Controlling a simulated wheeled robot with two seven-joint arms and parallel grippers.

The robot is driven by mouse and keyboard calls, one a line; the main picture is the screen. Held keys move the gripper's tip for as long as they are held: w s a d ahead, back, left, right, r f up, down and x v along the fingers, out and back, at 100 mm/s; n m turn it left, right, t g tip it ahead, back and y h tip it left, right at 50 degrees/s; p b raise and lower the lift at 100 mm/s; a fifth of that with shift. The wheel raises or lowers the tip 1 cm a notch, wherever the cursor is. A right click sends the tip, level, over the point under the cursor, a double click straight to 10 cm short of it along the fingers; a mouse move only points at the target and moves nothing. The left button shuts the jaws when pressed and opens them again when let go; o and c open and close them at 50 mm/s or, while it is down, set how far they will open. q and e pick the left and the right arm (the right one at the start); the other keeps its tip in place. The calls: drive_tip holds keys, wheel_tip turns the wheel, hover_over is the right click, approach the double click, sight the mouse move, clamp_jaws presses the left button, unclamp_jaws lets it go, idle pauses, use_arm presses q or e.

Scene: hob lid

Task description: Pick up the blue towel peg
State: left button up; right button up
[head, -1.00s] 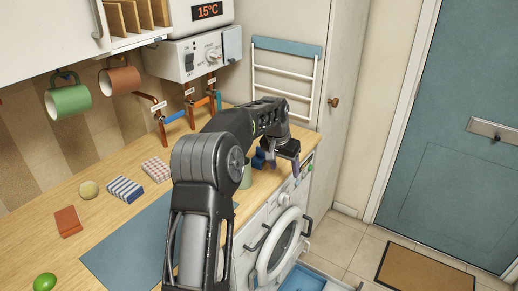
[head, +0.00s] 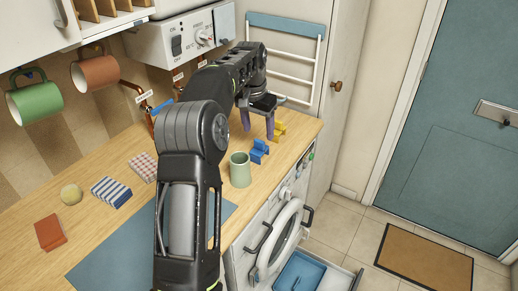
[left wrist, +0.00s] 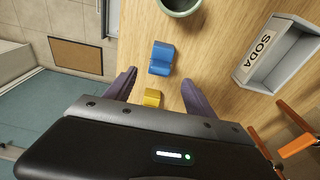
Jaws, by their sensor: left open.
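The blue towel peg (head: 259,150) stands on the wooden worktop near its front edge, between the green cup and a yellow peg. In the left wrist view the blue peg (left wrist: 162,58) lies just beyond the fingertips, roughly in line with the gap between them. My left gripper (head: 260,130) is open and empty, pointing down above the worktop beside the pegs. In the left wrist view its two purple fingers (left wrist: 158,82) are spread, with the yellow peg (left wrist: 152,97) showing between them, nearer the palm. My right gripper is not in view.
A green cup (head: 240,170) stands close to the blue peg. A grey SODA tray (left wrist: 283,54) is to the right in the left wrist view.

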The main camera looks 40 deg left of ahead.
sight(259, 141)
use_arm(q)
drive_tip(key=shift+f, duration=0.45)
drive_tip(key=shift+f, duration=0.1)
drive_tip(key=shift+w+f+p, duration=0.15)
drive_tip(key=shift+f+p, duration=0.25)
drive_tip(key=shift+f, duration=0.9)
drive_tip(key=shift+w+f+p, duration=0.15)
drive_tip(key=shift+f+p, duration=0.2)
drive_tip(key=shift+f, duration=0.9)
drive_tip(key=shift+c, duration=0.4)
clamp_jaws()
